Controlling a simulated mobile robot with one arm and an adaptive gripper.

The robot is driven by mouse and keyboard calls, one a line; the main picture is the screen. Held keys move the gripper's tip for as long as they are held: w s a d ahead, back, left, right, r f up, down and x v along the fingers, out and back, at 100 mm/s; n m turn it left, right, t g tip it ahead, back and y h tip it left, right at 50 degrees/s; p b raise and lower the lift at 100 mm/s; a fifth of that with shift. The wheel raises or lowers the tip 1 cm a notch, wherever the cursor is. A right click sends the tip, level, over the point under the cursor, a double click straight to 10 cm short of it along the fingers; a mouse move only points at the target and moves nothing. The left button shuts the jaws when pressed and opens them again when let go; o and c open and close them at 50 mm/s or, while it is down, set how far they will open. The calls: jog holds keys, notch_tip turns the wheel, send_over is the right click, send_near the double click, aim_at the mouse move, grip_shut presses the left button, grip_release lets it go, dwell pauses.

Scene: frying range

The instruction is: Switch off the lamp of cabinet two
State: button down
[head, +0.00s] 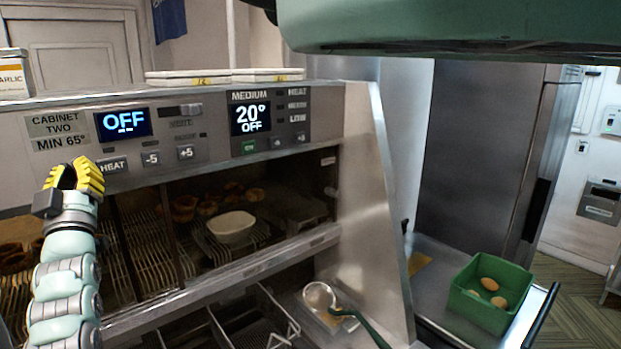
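A small green button (248,146) is under the right display. No lamp switch is clearly readable. My gripper (73,176), with yellow fingers, is open and empty in front of the panel's left end, below the label.
Inside the cabinet are wire racks, brown baked items (185,208) and a white bowl (231,226). Flat white boxes (190,78) lie on top. Fryer baskets (255,330) are below. A green tub (492,291) with several egg-like items stands at right.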

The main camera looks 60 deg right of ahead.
jog(key=s+a, duration=0.1)
jog(key=s, duration=0.4)
jog(key=shift+s+a+b, duration=0.3)
jog(key=shift+s+a, duration=0.05)
jog(key=shift+s, duration=0.05)
